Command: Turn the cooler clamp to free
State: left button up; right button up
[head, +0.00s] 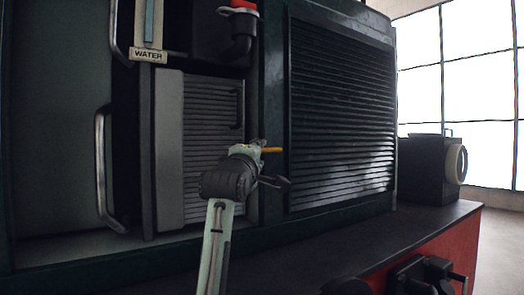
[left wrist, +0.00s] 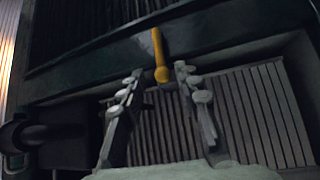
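The cooler clamp appears to be the yellow lever (head: 271,150) on the dark green frame between the two louvred panels. In the left wrist view the lever (left wrist: 158,52) has a rounded knob at its lower end. My left gripper (head: 262,164) is beside the lever in the head view, partly hiding its mount. In the left wrist view my left gripper (left wrist: 160,84) is open, its two fingers on either side of the knob with gaps showing. Whether the lever lies between the fingers in depth is unclear. My right gripper is not in view.
A grey louvred panel (head: 198,145) stands left of the lever, a large dark louvred panel (head: 340,115) to its right. A curved grab handle (head: 103,170), a WATER gauge (head: 148,55) and a red-topped pipe elbow (head: 242,35) are nearby. A dark ledge (head: 330,240) runs below.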

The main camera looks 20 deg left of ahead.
aim_at(269, 150)
pick_arm(q)
jog(key=w, duration=0.3)
jog(key=shift+w+a+r, duration=0.15)
jog(key=shift+w+a, duration=0.1)
jog(key=shift+w, duration=0.1)
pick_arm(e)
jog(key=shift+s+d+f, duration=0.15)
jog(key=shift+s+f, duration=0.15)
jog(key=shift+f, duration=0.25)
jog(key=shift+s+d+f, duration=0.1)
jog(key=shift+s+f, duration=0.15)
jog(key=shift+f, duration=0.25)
pick_arm(q)
jog(key=shift+c, duration=0.2)
grip_shut()
